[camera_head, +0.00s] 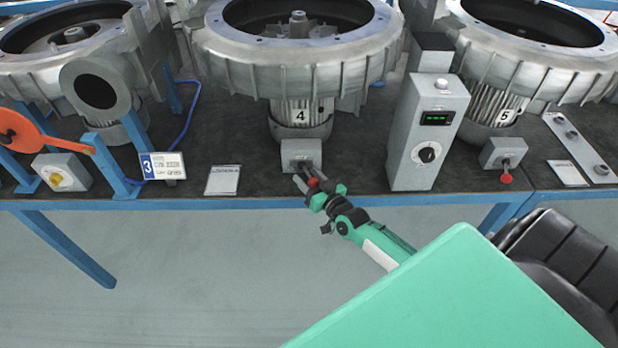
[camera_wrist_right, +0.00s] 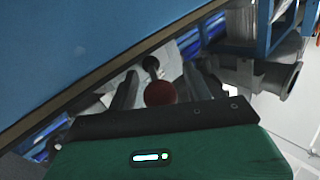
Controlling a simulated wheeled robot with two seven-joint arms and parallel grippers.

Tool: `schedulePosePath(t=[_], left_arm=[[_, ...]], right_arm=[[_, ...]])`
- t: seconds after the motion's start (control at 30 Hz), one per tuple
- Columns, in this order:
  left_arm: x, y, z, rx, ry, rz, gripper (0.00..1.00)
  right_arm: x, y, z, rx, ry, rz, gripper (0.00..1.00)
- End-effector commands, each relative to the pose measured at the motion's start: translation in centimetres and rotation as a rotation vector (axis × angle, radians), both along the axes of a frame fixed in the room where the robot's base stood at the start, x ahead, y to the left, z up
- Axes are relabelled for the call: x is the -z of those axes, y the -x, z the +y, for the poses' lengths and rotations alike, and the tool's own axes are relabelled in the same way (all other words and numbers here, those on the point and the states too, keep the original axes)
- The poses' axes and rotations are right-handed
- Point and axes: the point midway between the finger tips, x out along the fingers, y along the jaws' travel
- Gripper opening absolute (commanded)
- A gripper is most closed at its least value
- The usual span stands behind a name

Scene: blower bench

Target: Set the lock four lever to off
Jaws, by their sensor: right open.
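The lock four box (camera_head: 301,152) is a small grey box below the blower marked 4. Its lever has a red knob (camera_head: 312,181), which sits at my right gripper's fingers. My right gripper (camera_head: 309,182) comes up from the lower right and is open, with its fingers around or beside the knob. In the right wrist view the dark red knob (camera_wrist_right: 160,92) shows between the two grey fingers, with a short dark stem behind it. Contact with the fingers cannot be told. The lever's pivot is partly hidden by the gripper. My left gripper is not in view.
A grey control box (camera_head: 428,135) with a display and dial stands right of lock four. A similar lever with a red knob (camera_head: 506,179) is under blower 5. A label card (camera_head: 222,180) lies to the left. The blue bench edge (camera_head: 250,203) runs below the gripper.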

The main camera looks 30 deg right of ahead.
Motion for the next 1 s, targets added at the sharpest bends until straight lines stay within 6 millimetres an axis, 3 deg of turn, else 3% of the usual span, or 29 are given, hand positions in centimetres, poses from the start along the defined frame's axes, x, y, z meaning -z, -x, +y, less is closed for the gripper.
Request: schedulePosePath(t=[0.27,0.53,0.83,1.0], left_arm=[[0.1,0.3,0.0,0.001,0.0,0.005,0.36],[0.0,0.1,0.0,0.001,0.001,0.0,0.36],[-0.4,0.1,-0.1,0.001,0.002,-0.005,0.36],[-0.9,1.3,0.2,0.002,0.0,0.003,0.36]], right_arm=[[0.0,-0.1,0.0,0.0,0.0,0.0,0.5],[0.0,-0.1,0.0,0.0,0.0,0.0,0.0],[-0.1,-0.2,0.2,0.011,-0.003,0.0,0.0],[-0.2,-0.4,0.8,0.045,-0.006,0.001,0.0]])
